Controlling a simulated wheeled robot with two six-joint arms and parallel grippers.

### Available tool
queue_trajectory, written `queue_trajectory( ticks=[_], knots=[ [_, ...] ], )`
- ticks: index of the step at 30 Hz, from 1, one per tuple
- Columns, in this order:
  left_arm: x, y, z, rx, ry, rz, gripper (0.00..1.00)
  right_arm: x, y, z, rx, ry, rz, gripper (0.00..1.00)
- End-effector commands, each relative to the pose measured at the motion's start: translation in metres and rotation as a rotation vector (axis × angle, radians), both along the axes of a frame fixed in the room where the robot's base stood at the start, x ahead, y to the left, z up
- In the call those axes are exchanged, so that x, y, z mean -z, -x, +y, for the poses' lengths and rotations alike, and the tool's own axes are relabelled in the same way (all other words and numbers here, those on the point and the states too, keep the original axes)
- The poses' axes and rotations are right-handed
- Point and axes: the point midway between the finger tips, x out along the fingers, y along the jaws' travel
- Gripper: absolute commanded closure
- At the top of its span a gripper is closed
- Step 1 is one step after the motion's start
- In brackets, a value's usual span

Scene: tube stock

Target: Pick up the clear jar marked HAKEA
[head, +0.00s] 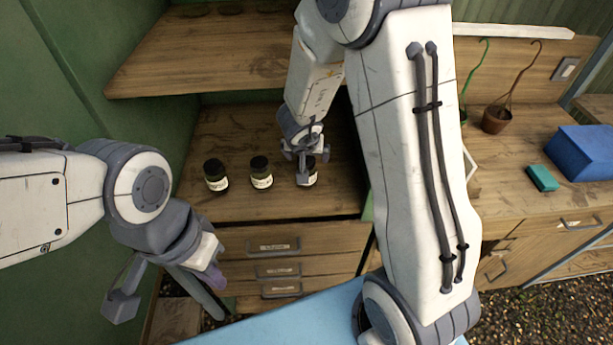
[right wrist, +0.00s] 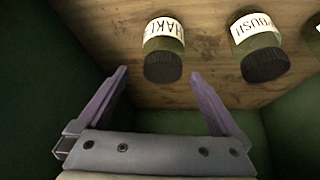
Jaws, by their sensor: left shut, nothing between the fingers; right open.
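The jar marked HAKEA (right wrist: 163,50) shows in the right wrist view with a dark lid, a greenish clear body and a white label reading "HAKE", its end turned out of sight. It stands ahead of my right gripper (right wrist: 160,100), within the gap between the spread fingers but beyond their tips. In the head view my right gripper (head: 305,165) is at the rightmost jar (head: 312,177) and partly hides it; its label is unreadable there. My right gripper is open and empty. My left gripper (head: 208,283) is shut and empty, low at the left before the drawers.
A jar with a label ending in "BUSH" (right wrist: 260,45) stands beside HAKEA; another shows at the right edge. In the head view two jars, middle (head: 261,173) and left (head: 215,175), stand in the row. A wooden shelf (head: 200,55) hangs above; drawers (head: 280,268) lie below.

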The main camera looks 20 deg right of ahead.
Motion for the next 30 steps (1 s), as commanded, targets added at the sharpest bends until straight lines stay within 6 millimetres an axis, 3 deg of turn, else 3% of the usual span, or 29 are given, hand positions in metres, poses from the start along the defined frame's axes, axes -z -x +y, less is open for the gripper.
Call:
queue_trajectory(
  ticks=[5,13,22,23,30],
  knots=[
    [0.011,0.000,0.000,0.001,0.000,0.000,1.00,0.013,-0.004,-0.001,0.001,-0.002,-0.001,0.00],
    [0.040,0.000,0.000,0.001,0.000,0.000,1.00,0.051,-0.013,-0.005,0.003,-0.002,0.000,0.00],
    [0.041,0.000,0.000,0.001,0.000,0.000,1.00,0.054,-0.019,-0.007,0.000,-0.001,-0.001,0.00],
    [0.041,0.000,0.000,0.001,0.000,0.000,1.00,0.054,-0.019,-0.007,0.000,-0.001,-0.001,0.04],
    [0.041,0.000,0.000,0.001,0.000,0.000,1.00,0.054,-0.018,-0.007,0.000,-0.001,-0.001,0.96]
  ],
)
